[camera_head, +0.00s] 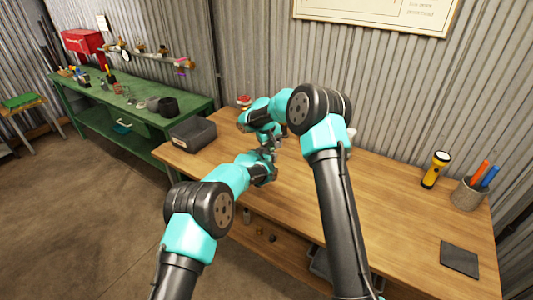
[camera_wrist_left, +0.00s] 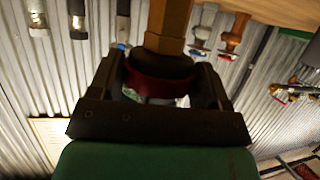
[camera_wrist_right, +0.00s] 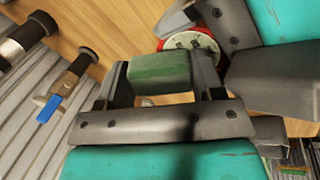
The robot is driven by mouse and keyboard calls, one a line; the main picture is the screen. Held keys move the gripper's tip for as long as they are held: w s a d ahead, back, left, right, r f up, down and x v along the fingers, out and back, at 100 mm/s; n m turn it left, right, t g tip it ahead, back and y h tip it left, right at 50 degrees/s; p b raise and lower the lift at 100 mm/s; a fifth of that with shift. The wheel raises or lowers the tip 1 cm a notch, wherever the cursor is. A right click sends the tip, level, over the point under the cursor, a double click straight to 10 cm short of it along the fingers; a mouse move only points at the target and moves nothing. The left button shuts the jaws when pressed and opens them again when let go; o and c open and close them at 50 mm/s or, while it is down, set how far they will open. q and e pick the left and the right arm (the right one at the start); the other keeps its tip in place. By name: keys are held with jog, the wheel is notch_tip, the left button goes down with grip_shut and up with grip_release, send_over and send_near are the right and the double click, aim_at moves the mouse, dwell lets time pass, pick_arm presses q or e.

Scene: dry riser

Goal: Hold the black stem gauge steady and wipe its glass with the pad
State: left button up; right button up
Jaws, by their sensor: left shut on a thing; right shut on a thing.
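My left gripper (camera_head: 267,158) is shut on a gauge. In the left wrist view its fingers (camera_wrist_left: 163,82) close around a dark round body with a dark red band (camera_wrist_left: 160,86), below a brass-coloured stem (camera_wrist_left: 168,25). The right wrist view shows the gauge's pale dial with a red rim (camera_wrist_right: 190,42). My right gripper (camera_head: 270,141) is shut on a green block-shaped pad (camera_wrist_right: 160,72). The pad is right beside the dial; I cannot tell whether they touch. In the head view the grippers are close together over the bench and hide the gauge and pad.
The wooden bench (camera_head: 395,215) carries a dark bin (camera_head: 193,134) at left, a yellow torch (camera_head: 435,169), a cup of markers (camera_head: 469,194) and a dark flat mat (camera_head: 459,259) at right. A red-and-white object (camera_head: 243,101) stands at the back. The bench's right-middle is clear.

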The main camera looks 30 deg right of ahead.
jog(key=shift+s+f, duration=0.2)
jog(key=shift+f, duration=0.25)
jog(key=shift+a+r, duration=0.1)
jog(key=shift+a, duration=0.85)
jog(key=shift+w, duration=0.1)
jog(key=shift+r, duration=0.1)
jog(key=shift+d+r, duration=0.1)
jog(key=shift+d, duration=1)
jog(key=shift+a, duration=0.1)
